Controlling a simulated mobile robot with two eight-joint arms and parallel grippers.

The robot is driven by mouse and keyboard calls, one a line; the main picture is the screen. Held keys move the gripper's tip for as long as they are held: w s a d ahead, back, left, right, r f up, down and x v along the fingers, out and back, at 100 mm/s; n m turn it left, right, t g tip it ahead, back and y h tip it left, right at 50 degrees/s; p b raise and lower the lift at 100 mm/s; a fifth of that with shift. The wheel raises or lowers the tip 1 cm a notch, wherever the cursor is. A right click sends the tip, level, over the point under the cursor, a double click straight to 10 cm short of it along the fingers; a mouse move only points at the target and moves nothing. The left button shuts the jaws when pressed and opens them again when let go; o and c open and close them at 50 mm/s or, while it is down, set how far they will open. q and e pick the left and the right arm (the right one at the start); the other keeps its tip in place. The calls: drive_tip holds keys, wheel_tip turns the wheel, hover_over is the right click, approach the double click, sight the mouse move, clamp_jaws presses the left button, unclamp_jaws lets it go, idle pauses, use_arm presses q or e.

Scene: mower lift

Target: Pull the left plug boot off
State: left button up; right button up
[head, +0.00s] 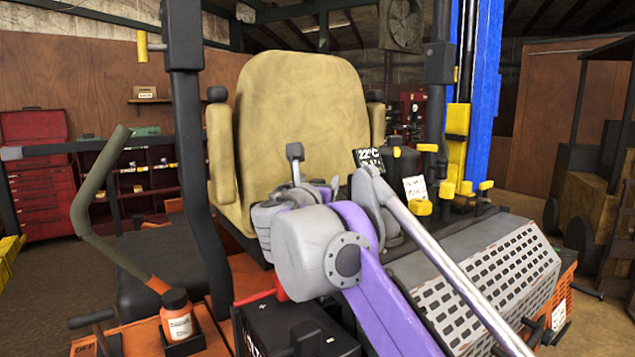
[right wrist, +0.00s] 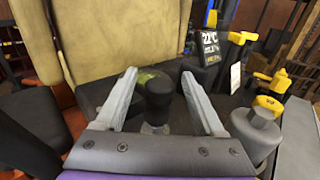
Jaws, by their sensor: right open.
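In the right wrist view a black rounded cap (right wrist: 159,92) stands on a short grey stem between the two pale fingers of my right gripper (right wrist: 158,74). The fingers are apart, one on each side of the cap, with a visible gap to each. I cannot tell for sure whether this cap is the left plug boot. In the head view my purple right arm and its grey wrist housing cover the area in front of the seat, and the gripper's fingertips cannot be made out clearly. My left gripper is not in view.
A tan seat (head: 300,115) stands behind the gripper. A 22°C display (head: 369,159) and yellow-capped controls are to its right. A perforated grey cover (head: 490,280) and an orange bottle (head: 177,316) are nearby.

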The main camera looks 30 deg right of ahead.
drive_tip(key=shift+c, duration=0.2)
clamp_jaws()
idle(1.2)
